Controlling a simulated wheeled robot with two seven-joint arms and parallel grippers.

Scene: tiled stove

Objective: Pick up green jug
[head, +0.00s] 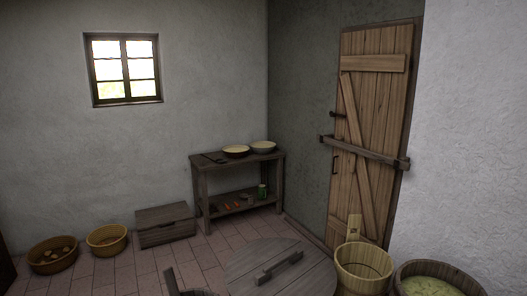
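A small green object (262,192), probably the green jug, stands upright at the right end of the lower shelf of a dark wooden table (237,160) in the back corner. It is small in the head view, so its handle and spout cannot be made out. Neither of my grippers shows in the head view.
Two bowls (236,151) stand on the table top. A wooden chest (165,225) and baskets (53,254) stand to its left. A round wooden lid (282,270), a wooden bucket (362,268) and a tub (438,279) occupy the foreground. Tiled floor (215,245) is clear before the table.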

